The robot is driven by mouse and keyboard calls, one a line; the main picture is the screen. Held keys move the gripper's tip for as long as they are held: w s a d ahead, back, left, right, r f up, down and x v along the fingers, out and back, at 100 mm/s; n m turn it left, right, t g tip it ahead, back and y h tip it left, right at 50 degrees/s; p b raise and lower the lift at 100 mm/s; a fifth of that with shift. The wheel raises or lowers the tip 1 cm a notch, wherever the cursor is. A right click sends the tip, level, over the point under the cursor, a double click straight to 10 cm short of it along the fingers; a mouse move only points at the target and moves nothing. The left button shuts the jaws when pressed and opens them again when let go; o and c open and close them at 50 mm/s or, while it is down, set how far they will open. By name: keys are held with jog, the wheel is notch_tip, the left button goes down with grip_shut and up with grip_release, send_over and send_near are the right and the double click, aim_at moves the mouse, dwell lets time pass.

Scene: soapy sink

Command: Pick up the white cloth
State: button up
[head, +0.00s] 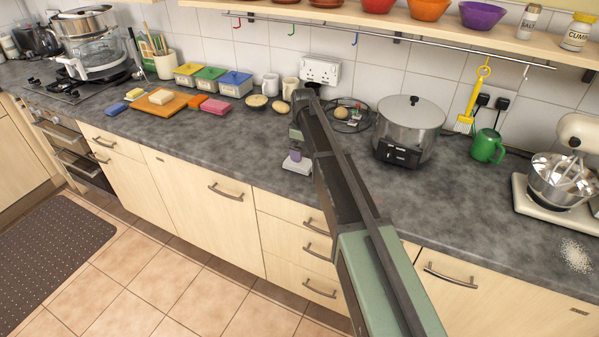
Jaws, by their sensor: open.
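I cannot make out a white cloth for certain. A small pale, speckled patch (575,256) lies on the worktop at the far right, in front of the mixer; I cannot tell whether it is cloth or loose crumbs. My arm reaches up from the bottom across the middle of the view and covers part of the worktop. My gripper cannot be made out; the arm seems to hide it. A small pale object with a purple part (296,160) shows just left of the arm, partly hidden by it.
A steel pot (411,125), a green mug (487,147) and a stand mixer (562,177) stand to the right. A wooden board (150,107), sponges and lidded tubs are at left. A shelf (400,22) overhangs the back.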

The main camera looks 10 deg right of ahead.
aim_at(303, 163)
notch_tip(303, 163, down, 7)
jog(key=b, duration=0.5)
jog(key=shift+d, duration=0.1)
jog(key=shift+r, duration=0.2)
jog(key=c, duration=1.1)
notch_tip(303, 163, up, 20)
jog(key=p, duration=2)
jog(key=shift+r, duration=0.1)
